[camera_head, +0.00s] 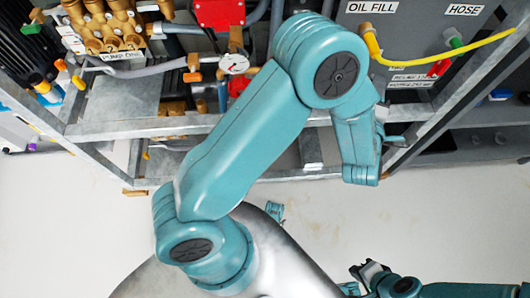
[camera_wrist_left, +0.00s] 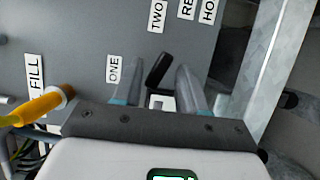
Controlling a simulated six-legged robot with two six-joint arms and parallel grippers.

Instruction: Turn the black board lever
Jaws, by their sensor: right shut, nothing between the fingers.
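The black board lever (camera_wrist_left: 158,70) stands out from the grey board (camera_wrist_left: 90,25), near the "ONE" and "TWO" labels in the left wrist view. My left gripper (camera_wrist_left: 157,80) is open, with one finger on each side of the lever. Gaps show between the lever and both fingers, so it does not look gripped. In the head view the grey board (camera_head: 420,25) is at the upper right, and my left arm hides most of the left gripper and the lever. My right gripper (camera_head: 369,273) is shut and empty at the lower right, away from the board.
A yellow hose (camera_head: 440,60) crosses the board, with a red fitting (camera_head: 439,68) below it. A metal frame post (camera_wrist_left: 270,70) stands right of the lever in the wrist view. Brass pumps (camera_head: 105,25) and pipes fill the upper left. The white floor (camera_head: 70,220) is clear.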

